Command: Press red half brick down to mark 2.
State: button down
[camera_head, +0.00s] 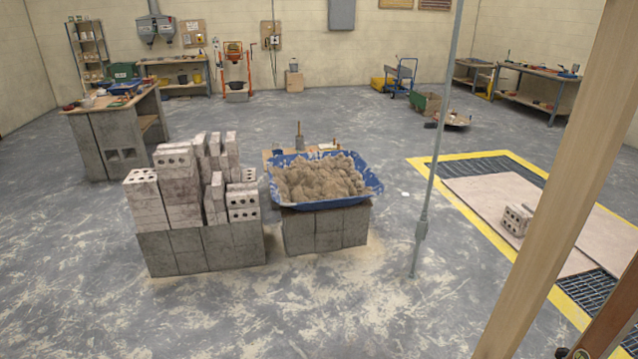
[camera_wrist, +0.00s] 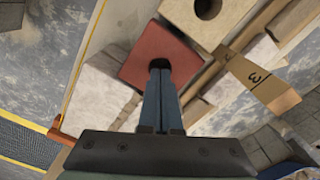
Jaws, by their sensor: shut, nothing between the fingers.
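The red half brick (camera_wrist: 150,48) shows in the wrist view as a flat, square face just beyond my fingertips. My gripper (camera_wrist: 160,68) is shut and empty, its two blue-grey fingers side by side. The fingertips overlap the brick's lower edge in the picture; I cannot tell whether they touch it. A wooden strip (camera_wrist: 257,78) bearing a "3" lies to the right of the brick. I cannot make out mark 2. The head view shows neither the red half brick nor my gripper.
In the wrist view, a pale block (camera_wrist: 205,18) with a round hole sits beside the brick at the upper right. In the head view, a blue tub (camera_head: 325,203) of mortar stands on blocks, near stacked grey bricks (camera_head: 183,188). A thin pole (camera_head: 437,150) stands to its right.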

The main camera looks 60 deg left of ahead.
jog(key=shift+f+b, duration=0.45)
jog(key=shift+f, duration=0.25)
jog(key=shift+f, duration=0.4)
dwell(1.8)
jog(key=shift+r+p, duration=0.1)
jog(key=shift+p, duration=0.25)
notch_tip(320, 180, up, 5)
jog(key=p, duration=0.5)
dwell(0.6)
